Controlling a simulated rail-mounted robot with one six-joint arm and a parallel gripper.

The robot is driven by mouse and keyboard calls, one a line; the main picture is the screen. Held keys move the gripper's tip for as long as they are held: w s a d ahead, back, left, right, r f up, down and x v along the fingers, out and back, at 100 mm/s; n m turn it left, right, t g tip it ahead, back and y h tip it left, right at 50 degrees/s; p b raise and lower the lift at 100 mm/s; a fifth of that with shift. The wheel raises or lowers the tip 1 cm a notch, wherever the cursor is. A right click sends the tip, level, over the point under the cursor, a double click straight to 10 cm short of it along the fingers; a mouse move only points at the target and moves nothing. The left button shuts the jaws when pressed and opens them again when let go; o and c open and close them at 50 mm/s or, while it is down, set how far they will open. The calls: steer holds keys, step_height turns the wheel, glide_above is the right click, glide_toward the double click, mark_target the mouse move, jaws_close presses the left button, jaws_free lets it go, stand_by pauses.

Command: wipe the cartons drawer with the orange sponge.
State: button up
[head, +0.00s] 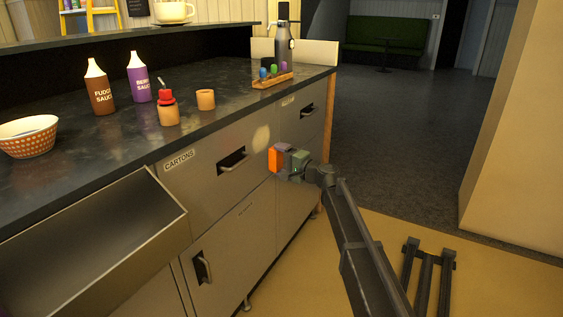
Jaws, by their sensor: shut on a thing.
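The orange sponge (274,161) is held upright at the end of my gripper (285,160), which is shut on it. The cartons drawer (203,184) has a grey front with a CARTONS label (180,160) at its upper left and a dark recess with a handle (233,161). This drawer looks shut. The sponge is at the right of the drawer front, to the right of the handle. I cannot tell whether it touches the front. A pale patch (261,137) shows on the front near its upper right; I cannot tell whether it is a mark or light.
A drawer (105,236) at the left is open and looks empty. The floor (390,125) to the right is clear.

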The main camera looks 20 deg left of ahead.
mark_target(263, 144)
steer(key=shift+s+x, duration=0.15)
steer(key=shift+x, duration=1.3)
steer(key=shift+s+x, duration=0.2)
steer(key=shift+x, duration=1.3)
steer(key=shift+x, duration=1.15)
steer(key=shift+w+d, duration=0.2)
steer(key=shift+w, duration=0.7)
steer(key=shift+w+d, duration=0.25)
steer(key=shift+w, duration=0.7)
steer(key=shift+w+d+r, duration=0.1)
steer(key=shift+w+d, duration=0.05)
steer(key=shift+w, duration=0.95)
